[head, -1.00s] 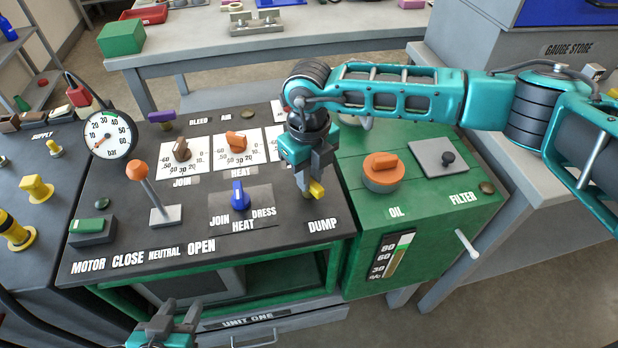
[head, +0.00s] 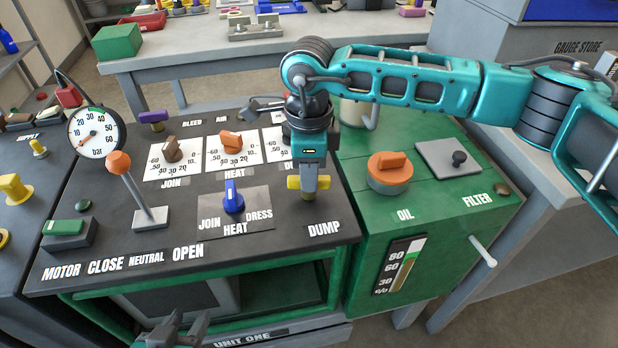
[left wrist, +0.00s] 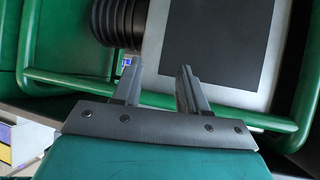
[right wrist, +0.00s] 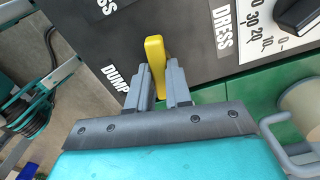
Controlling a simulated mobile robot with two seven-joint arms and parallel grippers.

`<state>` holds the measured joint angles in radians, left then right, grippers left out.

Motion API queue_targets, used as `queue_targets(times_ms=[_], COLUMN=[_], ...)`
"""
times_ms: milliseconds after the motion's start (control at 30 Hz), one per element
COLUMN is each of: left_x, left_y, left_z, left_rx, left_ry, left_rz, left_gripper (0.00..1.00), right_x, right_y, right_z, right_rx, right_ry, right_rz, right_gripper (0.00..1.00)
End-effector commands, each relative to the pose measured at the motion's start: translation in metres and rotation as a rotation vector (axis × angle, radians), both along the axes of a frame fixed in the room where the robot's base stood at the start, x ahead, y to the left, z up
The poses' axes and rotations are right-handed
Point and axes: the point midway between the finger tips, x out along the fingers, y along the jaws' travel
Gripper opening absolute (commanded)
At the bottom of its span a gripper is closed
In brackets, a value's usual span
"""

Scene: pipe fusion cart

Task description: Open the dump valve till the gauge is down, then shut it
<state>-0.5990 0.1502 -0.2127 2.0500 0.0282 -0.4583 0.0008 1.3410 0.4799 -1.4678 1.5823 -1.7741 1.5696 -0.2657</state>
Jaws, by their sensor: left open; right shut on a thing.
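The yellow dump valve handle (head: 293,183) stands above the DUMP label on the dark panel. It lies roughly left to right in the head view. My right gripper (head: 308,190) is shut on it from above, and in the right wrist view the handle (right wrist: 154,55) shows between the fingers. The gauge (head: 96,133) is a round white dial at the panel's left. Its needle points to the lower left, near the low numbers; the exact reading is too small to tell. My left gripper (head: 174,332) is open and empty, low in front of the cart; it also shows in the left wrist view (left wrist: 158,75).
An orange-knobbed lever (head: 119,164) and a blue selector (head: 234,197) stand left of the valve. The green oil tank (head: 440,215) with an orange cap (head: 390,170) is at right. A green frame bar (left wrist: 60,82) is near my left gripper.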

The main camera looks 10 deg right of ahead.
Motion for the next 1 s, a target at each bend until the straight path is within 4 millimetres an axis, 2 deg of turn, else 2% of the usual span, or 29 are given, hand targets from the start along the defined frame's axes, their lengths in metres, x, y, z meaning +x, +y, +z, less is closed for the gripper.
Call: queue_targets(times_ms=[400,967,1000], left_x=[0.0070,0.0023,0.0023], left_y=[-0.0019,-0.0013,-0.0013], left_z=[-0.0039,-0.0101,-0.0102], left_rx=[-0.004,-0.003,-0.003], left_ry=[-0.016,-0.003,-0.003], left_rz=[-0.006,-0.005,-0.005], left_gripper=[0.43,0.43,0.43], right_x=[0.0009,0.0007,0.0007], right_y=[0.0008,0.0011,0.0011], right_z=[0.0011,0.0021,0.0022], right_rx=[0.004,0.004,0.004], right_ry=[-0.005,-0.005,-0.005], right_rz=[0.197,0.228,0.228], right_gripper=[0.00,0.00,0.22])
